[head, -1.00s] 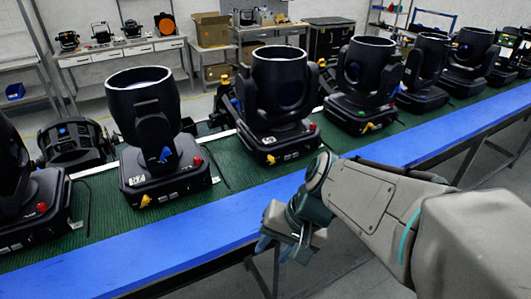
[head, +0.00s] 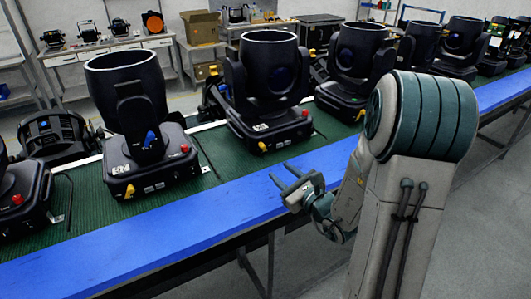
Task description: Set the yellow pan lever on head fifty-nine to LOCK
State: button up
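Several black moving heads stand in a row on a green-topped bench. A near-left head (head: 130,95) has a yellow lever (head: 129,191) low on its base front and a blue lever (head: 149,138) on its yoke. The middle head (head: 272,75) has a yellow lever (head: 262,146) at its base. The head to its right (head: 357,55) has a yellow lever (head: 361,114), partly beside my arm. The number labels are too small to read surely, so I cannot tell which is fifty-nine. My gripper (head: 280,172) is open and empty, over the blue front edge, apart from every head.
The blue bench edge (head: 150,230) runs along the front of the row. Red knobs (head: 185,148) stick out from the bases. Dark cables lie between heads. Workbenches (head: 110,48) and boxes (head: 200,26) stand at the back. The floor at right is clear.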

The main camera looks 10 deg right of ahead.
aim_at(264, 147)
jog(key=shift+w+d+f+m+t+h, duration=0.2)
jog(key=shift+d+f+m+h, duration=0.1)
jog(key=shift+d+m+h, duration=0.15)
jog(key=shift+w+d+f+m+t+h, duration=0.15)
jog(key=shift+d+f+m+t+h, duration=0.15)
jog(key=shift+d+h, duration=0.2)
jog(key=shift+w, duration=0.35)
jog(key=p+x, duration=0.3)
jog(key=x, duration=1)
jog(key=shift+a+f, duration=0.1)
grip_shut()
